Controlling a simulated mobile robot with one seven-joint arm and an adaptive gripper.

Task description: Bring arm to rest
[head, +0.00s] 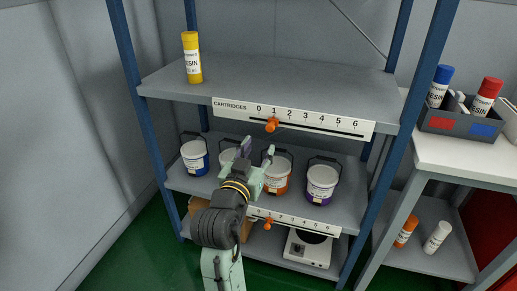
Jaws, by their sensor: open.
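My gripper (256,155) is open, and I see nothing between its fingers. It is at the end of my arm, raised from the bottom of the head view. It shows in front of the middle shelf and covers part of a white bucket (228,158) and the shelf's front edge. I cannot tell how far it is from the buckets.
The blue-posted rack's top shelf (320,72) holds a yellow cartridge (192,58). Several buckets stand on the middle shelf, including a purple-banded one (321,183). A white device (308,247) is below. A grey tray (462,122) with cartridges sits on the right-hand table (465,160).

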